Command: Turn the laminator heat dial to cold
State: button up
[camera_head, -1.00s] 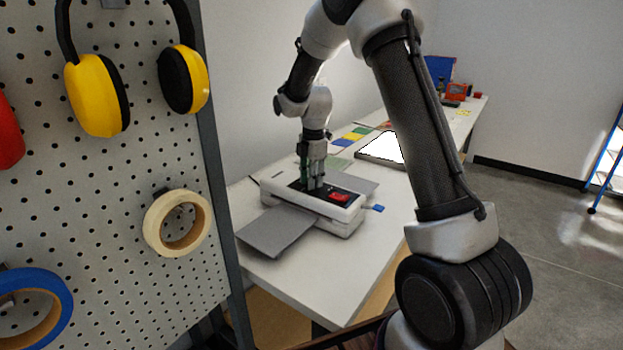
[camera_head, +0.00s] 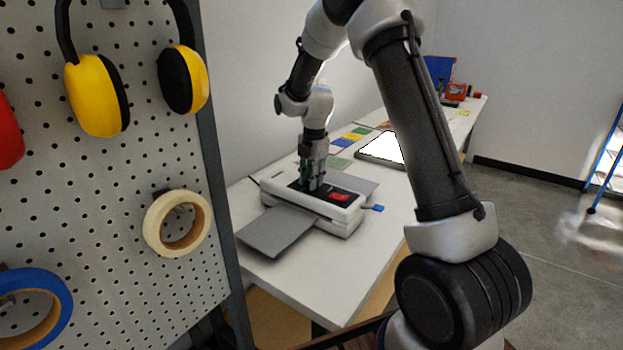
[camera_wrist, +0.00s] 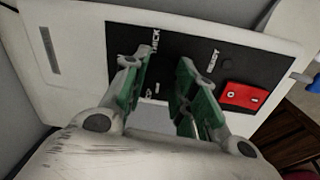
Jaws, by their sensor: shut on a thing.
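The laminator (camera_head: 313,212) is a white machine with a black control panel on top, standing on the white table. A red switch (camera_head: 340,197) is on the panel, right of my gripper (camera_head: 313,186). The wrist view shows the black panel (camera_wrist: 215,67) with white print, partly reading "THICK", and the red switch (camera_wrist: 243,96). My gripper (camera_wrist: 166,75) points down at the panel, its two green-padded fingers closed in on the dial's place with a gap between them. The dial itself is hidden by the fingers, so its setting cannot be read.
A grey sheet (camera_head: 276,232) sticks out from the laminator's front. A blue tab (camera_head: 377,208) is at its right end. A bright panel (camera_head: 383,147) and coloured cards (camera_head: 353,135) lie farther back. A pegboard (camera_head: 120,200) with earmuffs and tape stands at left.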

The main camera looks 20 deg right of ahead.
jog(key=o, duration=1.1)
jog(key=shift+c, duration=0.2)
notch_tip(320, 180, up, 12)
jog(key=shift+s+d, duration=0.25)
jog(key=shift+s, duration=0.1)
